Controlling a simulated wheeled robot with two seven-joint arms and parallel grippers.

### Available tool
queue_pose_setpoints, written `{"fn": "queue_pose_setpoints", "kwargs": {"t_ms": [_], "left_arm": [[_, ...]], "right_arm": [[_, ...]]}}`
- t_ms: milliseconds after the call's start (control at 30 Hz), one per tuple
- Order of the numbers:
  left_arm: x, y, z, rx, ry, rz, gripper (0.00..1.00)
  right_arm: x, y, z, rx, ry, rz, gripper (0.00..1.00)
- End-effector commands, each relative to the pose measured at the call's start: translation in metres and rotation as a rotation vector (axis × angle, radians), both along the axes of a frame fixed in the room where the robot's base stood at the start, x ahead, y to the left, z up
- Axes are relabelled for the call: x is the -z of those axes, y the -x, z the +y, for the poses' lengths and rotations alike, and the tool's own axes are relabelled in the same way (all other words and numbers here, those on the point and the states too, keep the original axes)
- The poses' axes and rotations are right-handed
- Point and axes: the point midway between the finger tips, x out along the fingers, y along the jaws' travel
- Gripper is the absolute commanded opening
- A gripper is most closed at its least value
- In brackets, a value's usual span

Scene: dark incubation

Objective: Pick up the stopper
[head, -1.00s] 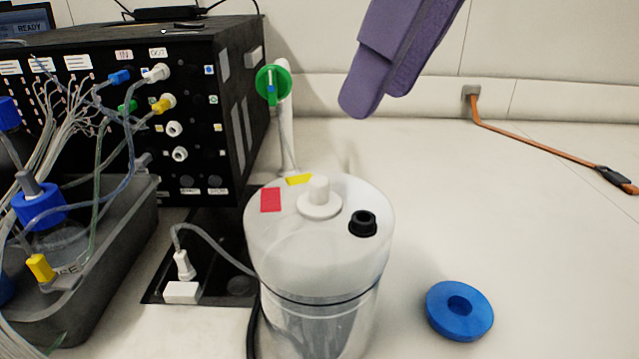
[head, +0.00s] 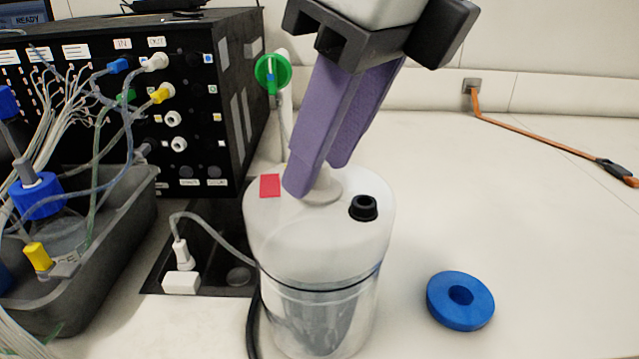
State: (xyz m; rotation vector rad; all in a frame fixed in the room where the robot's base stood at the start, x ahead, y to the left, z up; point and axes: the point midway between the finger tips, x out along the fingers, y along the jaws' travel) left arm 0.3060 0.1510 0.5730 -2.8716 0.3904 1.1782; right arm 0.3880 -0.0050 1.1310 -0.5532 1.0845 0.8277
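A white stopper (head: 325,194) with a round flange sits on the lid of the clear cylindrical vessel (head: 318,240). Its knob is mostly hidden by my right gripper (head: 318,177), which reaches down from the top of the head view. The gripper's two purple fingers are apart at the tips, one in front of the knob at left and one behind it at right. The fingertips are low, close to the flange; I cannot tell whether either touches the knob. My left gripper is not in view.
A black cap (head: 363,207) stands on the lid at right, and a red label (head: 270,186) at left. A blue ring (head: 460,301) lies on the bench at right. A black box (head: 150,100) with tubing and a grey tray (head: 110,255) fill the left. The right side is mostly clear.

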Motion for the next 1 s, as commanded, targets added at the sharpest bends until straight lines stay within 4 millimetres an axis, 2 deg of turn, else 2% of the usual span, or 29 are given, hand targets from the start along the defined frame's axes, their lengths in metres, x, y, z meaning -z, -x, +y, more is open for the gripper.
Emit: {"fn": "queue_pose_setpoints", "kwargs": {"t_ms": [33,233,567,667,1000], "left_arm": [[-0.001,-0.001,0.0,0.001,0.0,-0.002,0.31],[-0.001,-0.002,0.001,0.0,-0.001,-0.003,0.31],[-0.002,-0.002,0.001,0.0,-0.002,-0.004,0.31],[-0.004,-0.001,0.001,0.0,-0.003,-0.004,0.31],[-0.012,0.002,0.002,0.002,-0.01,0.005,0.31]], "right_arm": [[0.0,0.0,0.0,0.0,0.0,0.0,0.34],[-0.001,0.0,0.0,0.0,0.0,0.0,0.0],[-0.004,0.0,0.0,0.0,0.0,-0.001,0.0],[-0.016,0.0,0.0,0.001,-0.001,-0.003,0.0],[-0.083,0.0,0.001,0.0,-0.002,0.0,0.0]]}}
